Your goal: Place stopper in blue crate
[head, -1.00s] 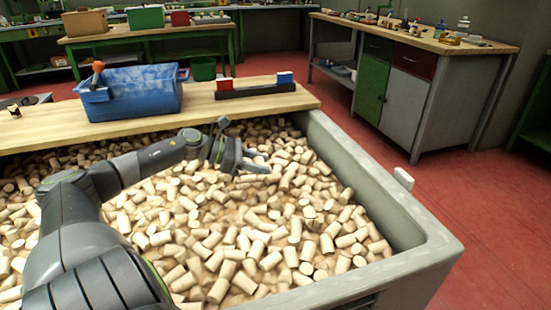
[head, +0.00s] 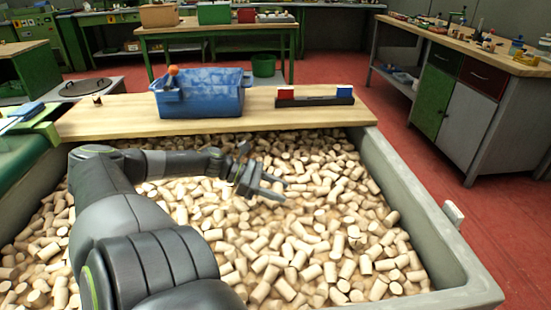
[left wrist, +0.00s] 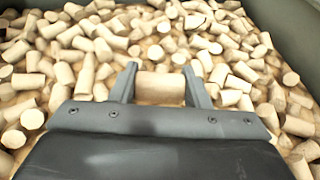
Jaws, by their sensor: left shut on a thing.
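My left gripper (head: 277,188) is over the heap of cork stoppers in the head view. In the left wrist view my left gripper (left wrist: 160,80) is shut on a pale cork stopper (left wrist: 160,88), which lies crosswise between its two fingers. Many loose stoppers (head: 300,230) fill the large grey bin around and below it. The blue crate (head: 200,98) stands on the wooden board behind the bin, to the left of and beyond the gripper. Its inside is mostly hidden by its front wall. My right gripper is not in view.
The wooden board (head: 110,118) spans the bin's far side. A dark holder (head: 314,101) with a red and a blue block stands right of the crate. An orange-topped object (head: 172,71) is at the crate's left end. The bin's grey wall (head: 420,215) bounds the right.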

